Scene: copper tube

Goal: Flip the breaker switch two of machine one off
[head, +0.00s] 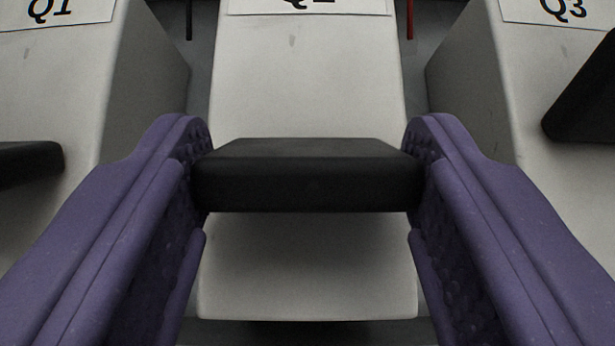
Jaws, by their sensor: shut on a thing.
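The middle breaker (308,90) is a pale grey block with a label at its top edge that is partly cut off and appears to read Q2. Its black switch lever (305,180) sticks out toward the camera across the block's width. My gripper (306,170) has two purple padded fingers, one on each side of this lever. The fingers are shut on the lever's left and right ends. The lower part of the block shows below the lever.
Breaker Q1 (50,80) stands to the left, with its black lever (28,163) at the left edge. Breaker Q3 (500,70) stands to the right, with its black lever (590,100) at the right edge, higher in the picture than Q1's. Narrow dark gaps separate the blocks. A black wire (188,18) and a red wire (410,18) show behind.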

